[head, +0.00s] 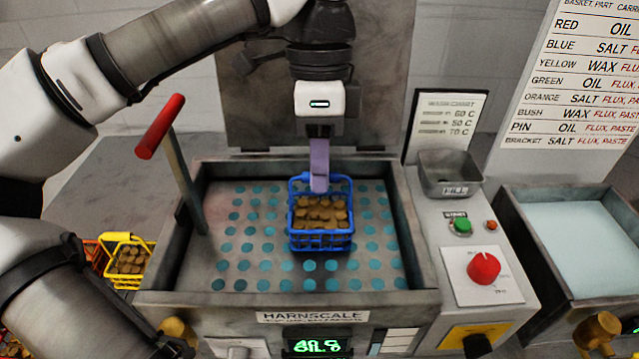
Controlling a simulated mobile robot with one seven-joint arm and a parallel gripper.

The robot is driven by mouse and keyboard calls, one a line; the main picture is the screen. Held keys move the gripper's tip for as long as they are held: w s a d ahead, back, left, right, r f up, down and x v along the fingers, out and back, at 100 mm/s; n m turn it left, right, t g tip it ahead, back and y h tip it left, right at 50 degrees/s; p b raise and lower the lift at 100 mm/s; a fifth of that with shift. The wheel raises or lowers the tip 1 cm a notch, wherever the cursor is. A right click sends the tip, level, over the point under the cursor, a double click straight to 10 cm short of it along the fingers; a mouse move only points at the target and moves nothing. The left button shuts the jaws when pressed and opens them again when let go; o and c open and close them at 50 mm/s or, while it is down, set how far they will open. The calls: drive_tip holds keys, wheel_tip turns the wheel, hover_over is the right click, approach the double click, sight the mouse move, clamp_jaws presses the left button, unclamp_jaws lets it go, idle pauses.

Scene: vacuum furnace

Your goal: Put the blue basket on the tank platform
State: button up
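The blue basket (321,241) is a wire-frame basket holding several brown round parts. It appears upright over the middle of the tank platform (262,264), a grey plate with rows of teal holes. I cannot tell whether it rests on the plate or hangs just above it. My gripper (319,188) points down at the basket's raised handle at the back, and its purple finger overlaps the handle. The fingers are seen edge-on, so whether they are closed on the handle is hidden.
A red-tipped lever (160,127) rises at the tank's left. The raised lid (250,100) stands behind. At right are a control panel with a red knob (483,267), a metal cup (449,175) and a liquid-filled basin (577,225). A yellow basket (130,262) sits left.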

wheel_tip(320, 180, up, 8)
drive_tip(key=w, duration=0.1)
drive_tip(key=shift+w+p, duration=0.25)
drive_tip(key=shift+p, duration=0.1)
